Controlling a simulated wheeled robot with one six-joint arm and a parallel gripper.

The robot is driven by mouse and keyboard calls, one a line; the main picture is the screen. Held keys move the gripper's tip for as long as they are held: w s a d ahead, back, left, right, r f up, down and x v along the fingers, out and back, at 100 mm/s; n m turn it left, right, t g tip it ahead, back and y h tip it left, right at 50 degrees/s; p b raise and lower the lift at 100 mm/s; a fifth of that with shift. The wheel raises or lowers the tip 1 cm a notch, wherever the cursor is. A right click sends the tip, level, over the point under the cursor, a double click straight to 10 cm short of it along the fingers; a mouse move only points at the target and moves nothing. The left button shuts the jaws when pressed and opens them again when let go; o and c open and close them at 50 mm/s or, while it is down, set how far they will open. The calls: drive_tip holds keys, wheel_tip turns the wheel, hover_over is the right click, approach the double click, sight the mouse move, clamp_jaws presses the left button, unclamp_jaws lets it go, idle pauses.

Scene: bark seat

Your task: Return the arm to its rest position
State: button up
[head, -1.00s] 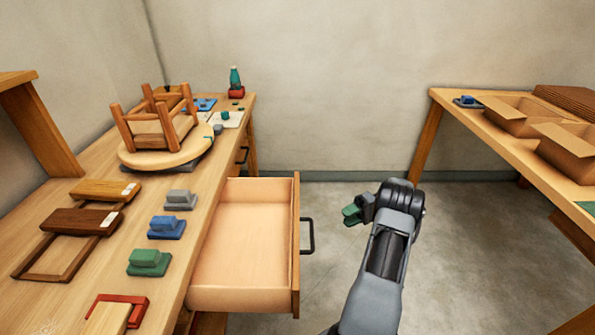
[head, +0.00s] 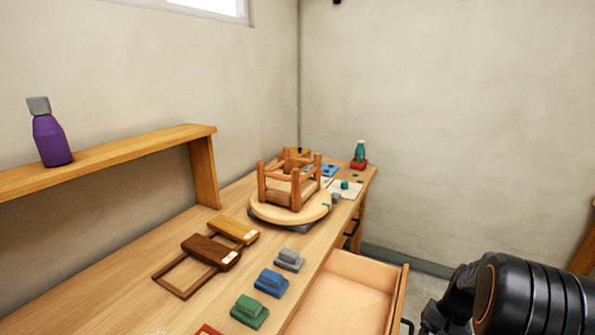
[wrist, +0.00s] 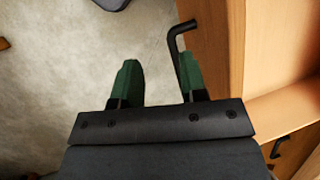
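My gripper (wrist: 160,84) shows in the wrist view with its two green fingers apart and bare floor between them. It is open and empty. The black drawer handle (wrist: 181,32) shows close by the right finger; I cannot tell whether they touch. In the head view my dark arm is at the lower right edge, beside the open drawer (head: 340,290). The fingers are not visible there.
The workbench (head: 110,300) bears an upturned stool (head: 290,208), several coloured blocks such as the blue one (head: 271,281), and wooden frames. A purple bottle (head: 52,140) stands on a shelf (head: 120,158) at left. The drawer juts out near my arm.

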drive_tip(key=s+a+r+n+t+h+p, duration=0.2)
drive_tip(key=s+a+r+n+p, duration=0.1)
drive_tip(key=a+r, duration=0.5)
drive_tip(key=s+a+r+n+t+h+p, duration=0.2)
drive_tip(key=s+a+r+n+t+p, duration=0.1)
drive_tip(key=a+r, duration=0.5)
wheel_tip(320, 180, up, 4)
drive_tip(key=shift+s+a+f+n, duration=0.1)
drive_tip(key=shift+s+a+n, duration=0.2)
drive_tip(key=shift+n, duration=0.3)
drive_tip(key=shift+a, duration=0.15)
